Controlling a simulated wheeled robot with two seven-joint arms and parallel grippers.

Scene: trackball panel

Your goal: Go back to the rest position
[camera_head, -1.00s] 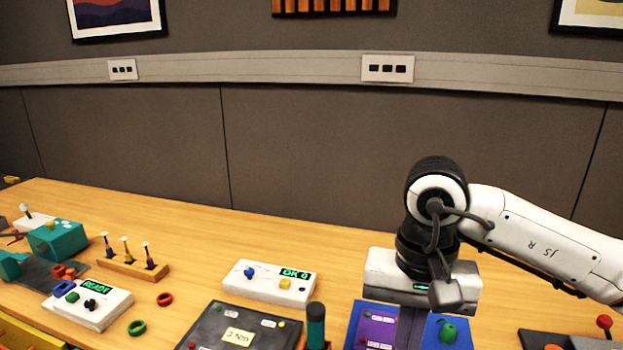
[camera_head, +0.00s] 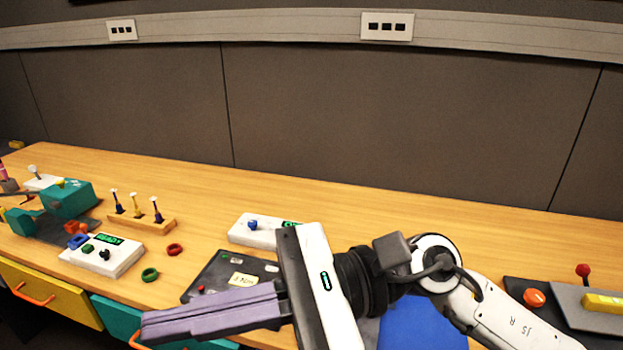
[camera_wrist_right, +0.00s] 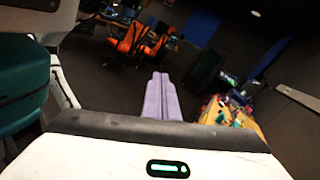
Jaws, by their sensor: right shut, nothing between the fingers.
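My right gripper (camera_head: 146,327) reaches across the front of the table in the head view. Its white body lies sideways and its purple fingers point left, closed together with nothing between them. In the right wrist view the closed purple fingers (camera_wrist_right: 160,97) point out over the room. The gripper is above the table front and hides part of a dark panel (camera_head: 208,283) and a white box (camera_head: 247,235) with a blue knob. A blue panel (camera_head: 425,325) shows partly behind my right arm. My left gripper is not in view.
A white box with a green display (camera_head: 104,256) stands on the left, near a wooden rack (camera_head: 142,222) and a teal device (camera_head: 68,200). A panel with an orange button (camera_head: 534,298) is at the right. Yellow (camera_head: 50,294) and teal drawers are below the table. The back of the table is clear.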

